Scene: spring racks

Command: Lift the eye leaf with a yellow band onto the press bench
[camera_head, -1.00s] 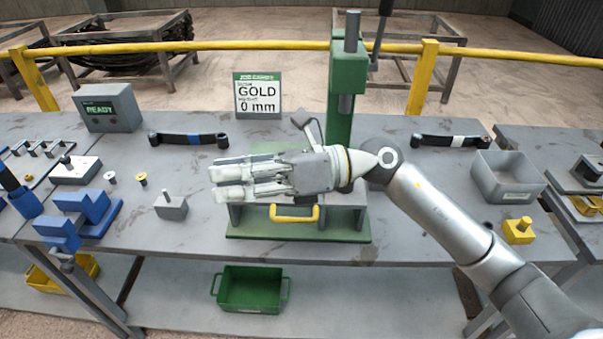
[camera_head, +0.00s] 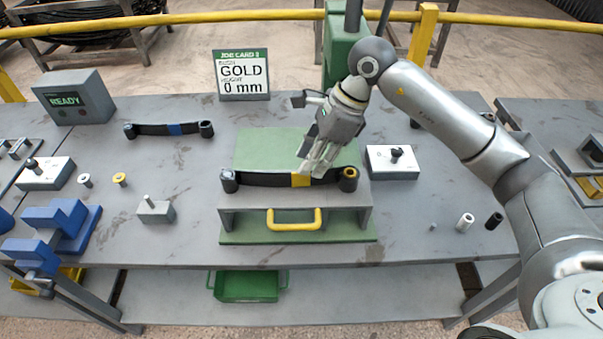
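The eye leaf with a yellow band (camera_head: 265,180) is a dark, slightly curved strip with an eye at each end; the right eye shows a yellow ring. It lies across the front of the press bench (camera_head: 345,215), which has a grey front, green base and yellow handle. My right gripper (camera_head: 314,168) points down at the leaf, its fingertips just right of the yellow band and seeming to touch or overlap the leaf. The fingers look close together; whether they grip it is unclear. My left gripper is out of view.
A job card (camera_head: 241,75) reads GOLD, 0 mm. A blue-banded leaf (camera_head: 172,129) lies at the back left. The green press column (camera_head: 340,50) rises behind my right arm. A white block with a black knob (camera_head: 392,162) stands right of the bench, with small cylinders (camera_head: 466,221) nearer.

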